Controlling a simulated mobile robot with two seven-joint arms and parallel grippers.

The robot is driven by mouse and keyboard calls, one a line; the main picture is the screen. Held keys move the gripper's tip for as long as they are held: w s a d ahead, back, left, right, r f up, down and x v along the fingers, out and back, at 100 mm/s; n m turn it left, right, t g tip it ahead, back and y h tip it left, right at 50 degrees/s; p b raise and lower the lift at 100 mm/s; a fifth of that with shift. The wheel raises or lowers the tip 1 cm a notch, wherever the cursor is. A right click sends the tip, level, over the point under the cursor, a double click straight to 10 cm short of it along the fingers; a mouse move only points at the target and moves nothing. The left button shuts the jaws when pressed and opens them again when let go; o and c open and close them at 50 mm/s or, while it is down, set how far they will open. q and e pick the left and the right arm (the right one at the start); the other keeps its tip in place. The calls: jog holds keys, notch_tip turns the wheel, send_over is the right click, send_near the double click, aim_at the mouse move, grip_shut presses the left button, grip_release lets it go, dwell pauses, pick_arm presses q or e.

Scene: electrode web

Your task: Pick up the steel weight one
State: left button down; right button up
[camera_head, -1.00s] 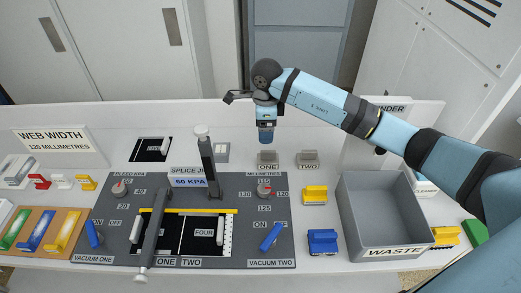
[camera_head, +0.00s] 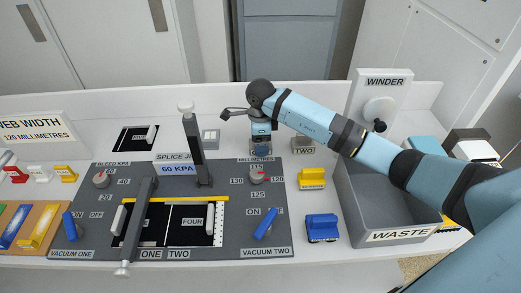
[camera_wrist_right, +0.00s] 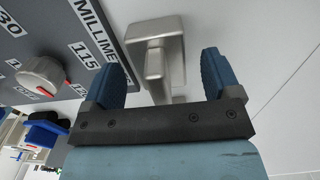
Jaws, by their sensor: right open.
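The steel weight one (camera_wrist_right: 158,48) is a grey metal block with a raised grip bar in the right wrist view. My right gripper (camera_wrist_right: 161,66) is open, with one blue finger on each side of the weight's bar. No clear contact shows. In the head view my right gripper (camera_head: 261,148) points down at the spot behind the grey panel and hides most of weight one and its label. The steel weight two (camera_head: 302,142) stands just to the right.
The millimetres knob (camera_head: 257,173) is just in front of the gripper. A yellow block (camera_head: 312,179) and a blue block (camera_head: 322,228) stand to the right, beside the grey waste bin (camera_head: 372,218). The winder (camera_head: 379,95) stands behind the bin.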

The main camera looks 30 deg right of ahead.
jog(key=shift+f, duration=0.5)
jog(key=shift+r, duration=0.15)
jog(key=c, duration=1.3)
jog(key=shift+r, duration=0.1)
